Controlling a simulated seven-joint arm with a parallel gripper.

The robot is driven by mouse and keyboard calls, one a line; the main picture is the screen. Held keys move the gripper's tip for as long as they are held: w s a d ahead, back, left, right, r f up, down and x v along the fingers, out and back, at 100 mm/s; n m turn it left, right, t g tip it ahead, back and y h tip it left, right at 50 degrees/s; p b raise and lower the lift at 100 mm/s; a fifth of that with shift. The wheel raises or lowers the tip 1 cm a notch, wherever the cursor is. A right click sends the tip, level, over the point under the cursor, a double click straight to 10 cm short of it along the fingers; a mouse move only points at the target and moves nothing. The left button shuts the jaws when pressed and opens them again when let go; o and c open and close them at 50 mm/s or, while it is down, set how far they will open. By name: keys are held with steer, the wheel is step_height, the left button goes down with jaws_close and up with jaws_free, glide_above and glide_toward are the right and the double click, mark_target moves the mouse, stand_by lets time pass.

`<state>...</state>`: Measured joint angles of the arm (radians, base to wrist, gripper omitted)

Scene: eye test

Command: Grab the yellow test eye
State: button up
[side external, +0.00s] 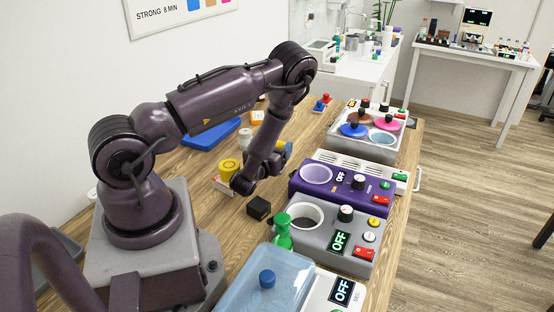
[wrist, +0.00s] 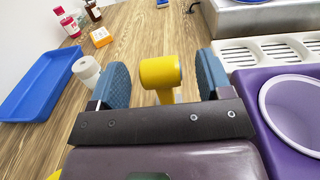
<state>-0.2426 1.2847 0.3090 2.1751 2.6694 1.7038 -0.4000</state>
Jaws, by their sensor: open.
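The yellow test eye (wrist: 160,73), a yellow round-headed piece on a yellow stem, shows in the wrist view between the two blue fingers of my gripper (wrist: 163,77). The fingers are apart, with a visible gap on each side of the yellow head. In the side view my gripper (side external: 281,148) is low over the table, left of the purple unit, and a bit of yellow shows at its fingers. The lower part of the stem is hidden behind the gripper's dark crossbar in the wrist view.
A purple unit (side external: 328,190) with a round well stands close on the right, beside a white slotted unit (wrist: 275,50). A blue tray (wrist: 38,90) and a white cylinder (wrist: 87,72) lie left. A yellow round piece (side external: 229,167) sits nearer my base. Wood beyond is mostly clear.

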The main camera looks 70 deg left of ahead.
steer(key=shift+x, duration=2)
steer(key=c, duration=1.3)
steer(key=shift+r, duration=0.1)
steer(key=shift+c, duration=0.2)
